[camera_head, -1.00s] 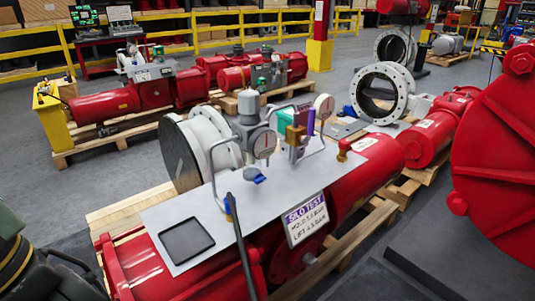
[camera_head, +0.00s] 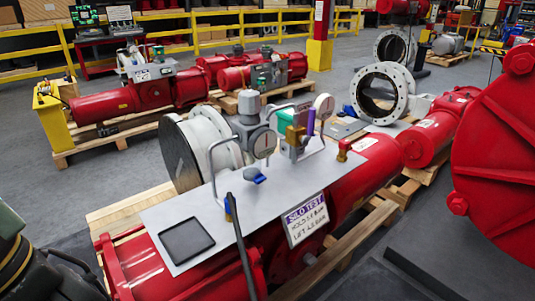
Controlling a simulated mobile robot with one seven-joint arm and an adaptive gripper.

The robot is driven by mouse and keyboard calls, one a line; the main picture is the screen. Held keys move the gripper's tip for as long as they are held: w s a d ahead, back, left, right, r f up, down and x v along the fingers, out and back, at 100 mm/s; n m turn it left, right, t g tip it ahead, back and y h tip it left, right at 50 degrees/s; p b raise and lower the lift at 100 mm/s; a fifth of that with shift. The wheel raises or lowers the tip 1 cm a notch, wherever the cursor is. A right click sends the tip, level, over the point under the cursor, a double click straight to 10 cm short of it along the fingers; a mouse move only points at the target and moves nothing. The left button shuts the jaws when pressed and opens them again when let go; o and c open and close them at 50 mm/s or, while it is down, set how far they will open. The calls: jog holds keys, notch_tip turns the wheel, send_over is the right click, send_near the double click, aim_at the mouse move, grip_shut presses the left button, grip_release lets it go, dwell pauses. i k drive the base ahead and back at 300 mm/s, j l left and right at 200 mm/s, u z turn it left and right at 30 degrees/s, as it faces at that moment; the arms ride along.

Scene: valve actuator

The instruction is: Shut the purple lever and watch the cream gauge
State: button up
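A small purple lever (camera_head: 311,122) stands upright beside a brass-coloured block (camera_head: 294,135) on the grey panel (camera_head: 185,205) atop the red actuator. Just right of it is a round pale, cream-looking gauge (camera_head: 324,106); its reading is too small to tell. My gripper is not in view, and nothing is seen touching the purple lever.
Blue handles (camera_head: 252,179) and bent metal tubes (camera_head: 212,170) stand on the panel. A black tray (camera_head: 187,241), a dark upright bar (camera_head: 241,245) and a white sign (camera_head: 306,219) are near its front. A large red flanged body (camera_head: 500,150) fills the right side.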

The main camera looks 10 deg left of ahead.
aim_at(305, 139)
jog(key=i+l+u, duration=0.2)
jog(key=i+l, duration=0.15)
jog(key=l, duration=0.3)
jog(key=i+l+u, duration=0.1)
jog(key=l, duration=0.25)
jog(key=i, duration=0.05)
